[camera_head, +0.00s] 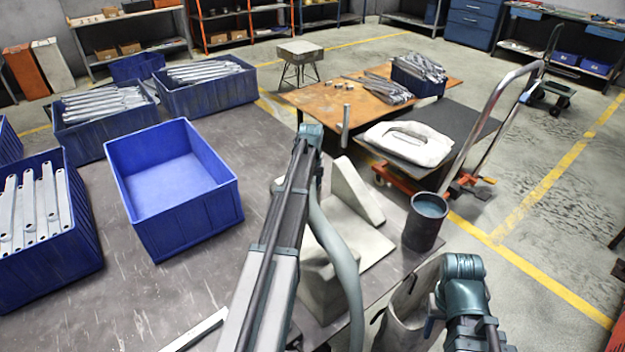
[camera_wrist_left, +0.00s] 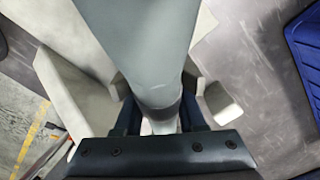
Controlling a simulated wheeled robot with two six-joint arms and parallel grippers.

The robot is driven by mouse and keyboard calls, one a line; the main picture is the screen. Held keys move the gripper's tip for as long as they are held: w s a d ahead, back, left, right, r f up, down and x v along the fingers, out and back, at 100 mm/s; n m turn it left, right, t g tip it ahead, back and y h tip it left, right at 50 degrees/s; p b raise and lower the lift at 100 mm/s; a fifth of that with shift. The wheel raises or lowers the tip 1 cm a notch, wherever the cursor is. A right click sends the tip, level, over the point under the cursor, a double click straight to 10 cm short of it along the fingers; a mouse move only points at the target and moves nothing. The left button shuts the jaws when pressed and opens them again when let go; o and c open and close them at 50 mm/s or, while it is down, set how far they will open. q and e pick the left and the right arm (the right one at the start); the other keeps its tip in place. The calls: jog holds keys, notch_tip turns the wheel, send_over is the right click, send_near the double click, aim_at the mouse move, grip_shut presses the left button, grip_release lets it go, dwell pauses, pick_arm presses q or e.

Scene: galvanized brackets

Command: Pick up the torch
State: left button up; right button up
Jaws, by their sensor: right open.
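The torch (camera_head: 342,262) looks like a smooth grey-green curved tube running down beside my left arm in the head view. In the left wrist view the torch (camera_wrist_left: 145,45) tapers down between the dark fingers of my left gripper (camera_wrist_left: 161,115), which look closed around it. In the head view my left arm hides that gripper. I cannot see whether the torch touches the pale bracket (camera_head: 357,190) around it. My right gripper (camera_head: 445,298) is open at the lower right, near a pale rounded part; its fingertips are hard to make out.
An empty blue crate (camera_head: 232,205) stands left of my left arm on the grey table (camera_head: 110,275). Blue crates of metal strips (camera_head: 100,130) stand behind and left. A dark cup (camera_head: 424,225) stands at the table's right edge. A hand truck (camera_head: 490,125) is beyond.

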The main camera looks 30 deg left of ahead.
pick_arm(q)
grip_shut()
jog(key=shift+r, duration=0.15)
